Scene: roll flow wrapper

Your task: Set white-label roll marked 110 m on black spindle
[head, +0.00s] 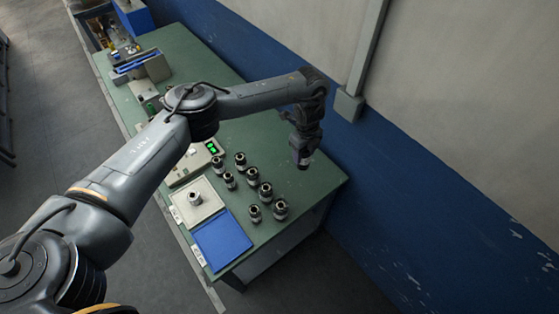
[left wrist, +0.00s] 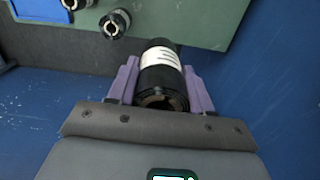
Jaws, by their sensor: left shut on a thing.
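My left gripper (head: 303,158) is above the far right part of the green table, pointing down. In the left wrist view its purple fingers (left wrist: 158,82) are shut on a black roll with a white label (left wrist: 159,58). The print on that label is too small to read. Several similar dark rolls with pale bands (head: 265,192) stand upright on the table, to the left of and below the gripper in the head view. I cannot make out the black spindle for certain. My right gripper is not in view.
A beige square plate (head: 185,213) with a small pale part (head: 194,198) on it lies beside a blue mat (head: 222,243) near the table's front edge. A device with green lights (head: 212,147) stands behind. A blue-and-grey wall (head: 400,150) runs along the far side.

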